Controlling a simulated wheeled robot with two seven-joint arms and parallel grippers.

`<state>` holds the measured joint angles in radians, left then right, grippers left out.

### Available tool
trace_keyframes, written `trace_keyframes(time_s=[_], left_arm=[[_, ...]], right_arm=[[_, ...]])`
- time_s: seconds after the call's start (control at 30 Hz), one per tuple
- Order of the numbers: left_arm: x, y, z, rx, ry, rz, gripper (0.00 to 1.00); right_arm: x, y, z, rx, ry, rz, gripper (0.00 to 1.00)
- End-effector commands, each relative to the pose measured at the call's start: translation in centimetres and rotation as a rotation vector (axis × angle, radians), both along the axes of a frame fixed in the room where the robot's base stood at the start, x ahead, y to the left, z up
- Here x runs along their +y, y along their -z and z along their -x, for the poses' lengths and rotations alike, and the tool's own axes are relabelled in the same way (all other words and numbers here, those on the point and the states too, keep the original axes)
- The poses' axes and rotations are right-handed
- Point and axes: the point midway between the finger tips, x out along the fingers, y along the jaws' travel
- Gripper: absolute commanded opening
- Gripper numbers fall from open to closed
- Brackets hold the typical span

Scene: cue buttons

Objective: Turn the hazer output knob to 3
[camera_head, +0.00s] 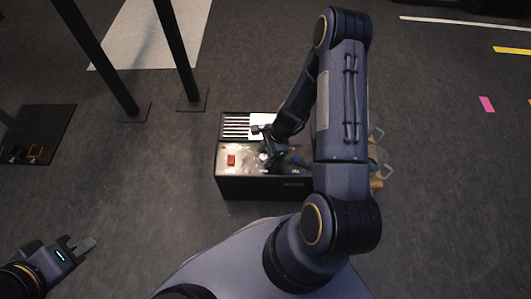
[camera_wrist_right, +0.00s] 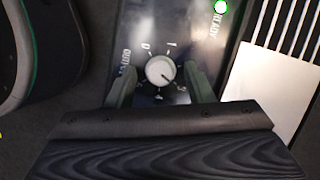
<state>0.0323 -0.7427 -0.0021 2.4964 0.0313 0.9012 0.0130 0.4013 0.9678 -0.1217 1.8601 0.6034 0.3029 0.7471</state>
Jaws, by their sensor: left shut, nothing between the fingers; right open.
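The hazer box (camera_head: 262,187) stands on the floor, with a panel on top. Its white output knob (camera_wrist_right: 160,71) shows in the right wrist view, with "0" and "1" printed beside it. The dark pointer line runs to the lower right, toward a partly hidden mark that I cannot read surely. My right gripper (camera_wrist_right: 161,80) is open, one finger on each side of the knob, with a gap to it on both sides. In the head view, my right gripper (camera_head: 268,157) hangs over the panel. My left gripper (camera_head: 88,246) is shut and empty, far off at the lower left.
A red button (camera_head: 231,160) sits left on the panel, and a blue one (camera_head: 296,160) to the right. A green light (camera_wrist_right: 221,6) glows by "READY". A vent grille (camera_head: 236,127) lies behind. Two black posts (camera_head: 180,55) stand at the back left.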

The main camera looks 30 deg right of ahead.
Motion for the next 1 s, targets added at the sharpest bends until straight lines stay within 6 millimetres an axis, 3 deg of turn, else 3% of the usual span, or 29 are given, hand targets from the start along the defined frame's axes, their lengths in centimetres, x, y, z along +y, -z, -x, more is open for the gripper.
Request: trace_keyframes(time_s=[0.5,1.0], left_arm=[[0.0,-3.1,0.0,0.0,0.0,0.0,0.0],[0.0,-3.1,0.0,0.0,0.0,0.0,0.0]], right_arm=[[-2.6,-6.7,0.6,-0.001,0.0,0.001,0.47],[-2.9,-7.2,0.7,0.001,0.0,0.0,0.47]])
